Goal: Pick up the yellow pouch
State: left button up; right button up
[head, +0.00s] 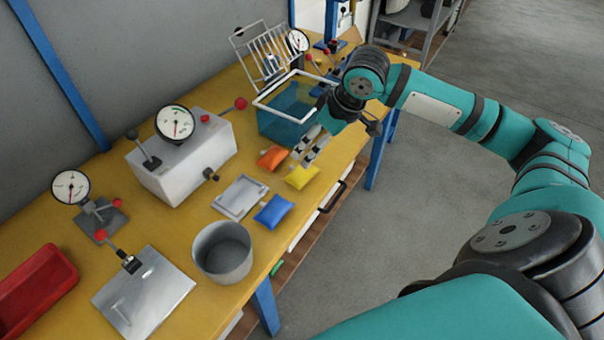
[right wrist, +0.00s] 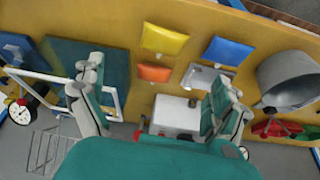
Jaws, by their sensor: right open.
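The yellow pouch (head: 301,177) lies on the yellow bench near its front edge. It also shows in the right wrist view (right wrist: 164,40), ahead of and between the fingers. My right gripper (head: 310,148) is open and empty, with its fingers above the bench just behind the yellow pouch. In the right wrist view my right gripper (right wrist: 158,105) has its two fingers wide apart. An orange pouch (head: 272,158) lies beside the yellow one to the left, and a blue pouch (head: 274,211) lies nearer. My left gripper is not in view.
A teal bin with a white rim (head: 267,102) stands just behind the gripper. A grey bucket (head: 222,252), a small metal tray (head: 239,197) and a white gauge box (head: 180,160) stand on the bench. A red tray (head: 36,285) is at far left.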

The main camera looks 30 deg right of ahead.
aim_at(302, 170)
jog(key=x, duration=0.8)
jog(key=shift+w+f, duration=0.1)
jog(key=shift+s+x, duration=0.2)
jog(key=shift+x, duration=2.4)
jog(key=shift+a, duration=0.2)
jog(key=c, duration=0.8)
